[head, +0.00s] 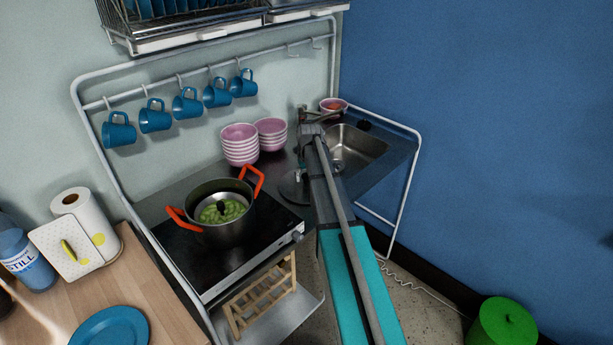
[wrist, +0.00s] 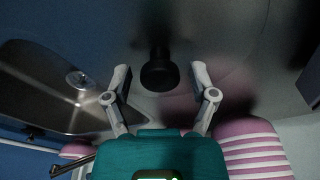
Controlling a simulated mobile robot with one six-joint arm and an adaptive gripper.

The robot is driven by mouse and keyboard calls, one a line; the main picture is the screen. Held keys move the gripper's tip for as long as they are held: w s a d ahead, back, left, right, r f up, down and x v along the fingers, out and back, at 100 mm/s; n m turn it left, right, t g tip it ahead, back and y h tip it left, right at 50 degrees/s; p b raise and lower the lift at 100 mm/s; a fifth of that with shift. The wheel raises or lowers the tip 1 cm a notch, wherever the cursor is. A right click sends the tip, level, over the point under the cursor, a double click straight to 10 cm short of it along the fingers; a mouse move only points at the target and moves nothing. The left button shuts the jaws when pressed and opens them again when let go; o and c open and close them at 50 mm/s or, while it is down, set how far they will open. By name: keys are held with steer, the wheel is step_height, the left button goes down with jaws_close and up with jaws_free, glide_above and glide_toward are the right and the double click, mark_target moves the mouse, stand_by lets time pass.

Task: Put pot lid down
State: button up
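The pot lid (head: 290,188) is a dark, shiny disc that appears to lie flat on the counter between the stove and the sink, partly hidden by my arm. Its black knob (wrist: 160,76) shows in the wrist view. My gripper (wrist: 160,73) is open, with one finger on each side of the knob and a visible gap to both. In the head view my gripper is mostly hidden behind my arm. The pot (head: 232,232) with orange handles stands uncovered on the stove, with green food inside.
Stacks of pink bowls (head: 239,145) stand behind the lid. The sink (head: 352,148) is to its right, with a small bowl (head: 333,105) behind. Blue mugs (head: 187,104) hang from a rail above. A wooden worktop (head: 150,303) is at lower left.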

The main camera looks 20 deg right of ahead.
steer(key=shift+r, duration=0.15)
stand_by(0.3)
step_height(320, 180, up, 12)
steer(key=s+p, duration=0.1)
steer(key=p, duration=1.1)
steer(key=shift+s, duration=0.4)
steer(key=shift+a, duration=0.1)
steer(key=s+a+g, duration=0.1)
steer(key=s+a, duration=2.1)
steer(key=s, duration=0.2)
steer(key=shift+a+f+n+g, duration=0.2)
steer(key=shift+n+g, duration=0.1)
steer(key=shift+g, duration=0.1)
